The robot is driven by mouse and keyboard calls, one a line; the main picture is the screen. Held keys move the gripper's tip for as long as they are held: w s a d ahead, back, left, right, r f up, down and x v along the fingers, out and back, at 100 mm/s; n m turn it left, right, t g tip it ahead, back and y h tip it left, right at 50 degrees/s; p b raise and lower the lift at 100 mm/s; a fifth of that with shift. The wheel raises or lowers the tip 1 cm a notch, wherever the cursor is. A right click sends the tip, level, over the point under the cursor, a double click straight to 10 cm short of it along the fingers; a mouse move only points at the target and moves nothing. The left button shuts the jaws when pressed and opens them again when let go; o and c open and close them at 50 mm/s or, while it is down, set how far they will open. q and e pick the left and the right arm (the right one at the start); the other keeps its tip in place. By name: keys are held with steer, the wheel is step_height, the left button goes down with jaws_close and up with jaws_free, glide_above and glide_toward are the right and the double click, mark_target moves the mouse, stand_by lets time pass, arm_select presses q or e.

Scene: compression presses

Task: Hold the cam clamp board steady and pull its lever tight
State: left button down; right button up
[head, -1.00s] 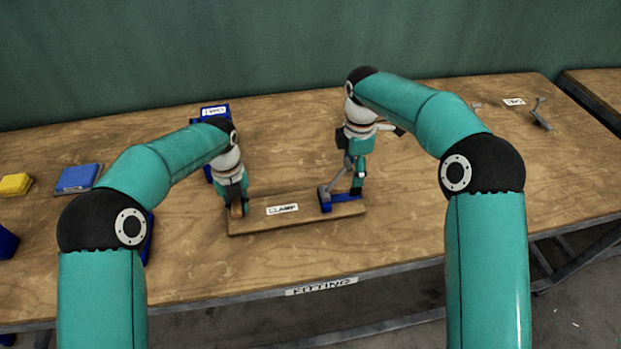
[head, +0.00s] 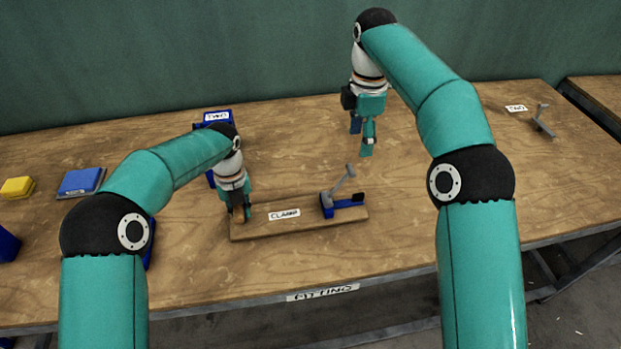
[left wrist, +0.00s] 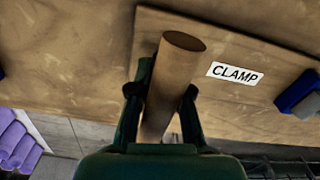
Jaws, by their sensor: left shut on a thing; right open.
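The wooden cam clamp board (head: 265,228) lies on the bench with a label reading CLAMP, which also shows in the left wrist view (left wrist: 236,73). At its right end is a blue cam clamp (head: 345,206) with a grey lever (head: 343,183) that slants up to the right. My left gripper (head: 238,215) is at the board's left end, shut on an upright wooden post (left wrist: 168,85). My right gripper (head: 361,143) is open and empty, up and behind the clamp, apart from the lever.
A blue box (head: 218,117) labelled TWO stands behind the left arm. A grey lever-like piece (head: 543,122) stands at the far right. The bench right of the board is clear.

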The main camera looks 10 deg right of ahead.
stand_by(0.3)
arm_select(q)
steer(key=c, duration=1)
jaws_free()
